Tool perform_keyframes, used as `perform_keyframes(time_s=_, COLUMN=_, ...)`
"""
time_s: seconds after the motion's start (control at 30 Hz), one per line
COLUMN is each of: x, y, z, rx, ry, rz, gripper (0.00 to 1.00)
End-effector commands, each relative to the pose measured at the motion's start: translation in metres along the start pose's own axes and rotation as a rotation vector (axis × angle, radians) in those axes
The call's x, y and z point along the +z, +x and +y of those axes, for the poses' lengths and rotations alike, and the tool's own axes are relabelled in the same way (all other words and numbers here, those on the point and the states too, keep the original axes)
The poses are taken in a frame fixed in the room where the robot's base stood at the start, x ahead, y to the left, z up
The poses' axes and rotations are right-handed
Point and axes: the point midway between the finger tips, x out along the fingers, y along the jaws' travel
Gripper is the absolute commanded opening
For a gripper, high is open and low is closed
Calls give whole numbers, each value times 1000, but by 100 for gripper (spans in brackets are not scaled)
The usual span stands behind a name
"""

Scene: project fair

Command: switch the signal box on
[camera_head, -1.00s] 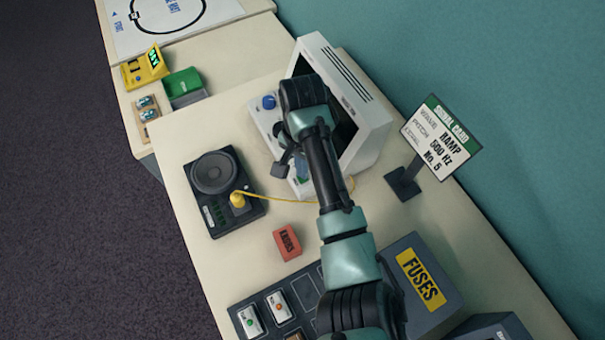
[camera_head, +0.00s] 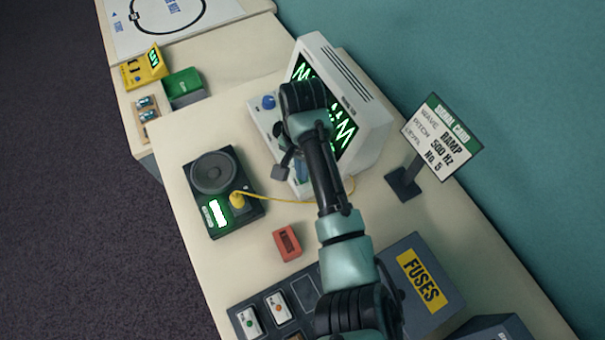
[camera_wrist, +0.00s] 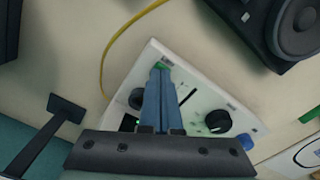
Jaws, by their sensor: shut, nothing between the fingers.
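The signal box (camera_head: 362,92) is a white case with a sloped front panel. Its screen (camera_head: 344,135) glows with green traces, partly hidden by my arm. In the wrist view its white panel (camera_wrist: 190,110) carries a black knob (camera_wrist: 218,121), a blue knob (camera_wrist: 246,141), a dark knob partly behind my fingers and a small green light. My gripper (camera_wrist: 161,68) is shut and empty, its blue fingertips at a green part near the panel's corner. I cannot tell whether they touch it. In the head view, the fingers (camera_head: 301,169) are over the panel's lower end.
A black speaker unit (camera_head: 212,171) with a lit display stands left, joined by a yellow cable. A signal card (camera_head: 441,137) on a stand reads RAMP, 500 Hz, No. 5. A red block (camera_head: 287,243) and a grey fuses box (camera_head: 419,262) are nearer. Bare tabletop lies between.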

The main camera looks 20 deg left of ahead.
Motion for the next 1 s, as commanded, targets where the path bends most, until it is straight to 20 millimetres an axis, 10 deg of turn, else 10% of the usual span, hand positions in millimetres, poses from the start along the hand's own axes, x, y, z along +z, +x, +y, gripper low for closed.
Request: perform_keyframes(time_s=1.0, x=1, y=-79, z=0, rx=1, ry=0, rz=-2, gripper=0)
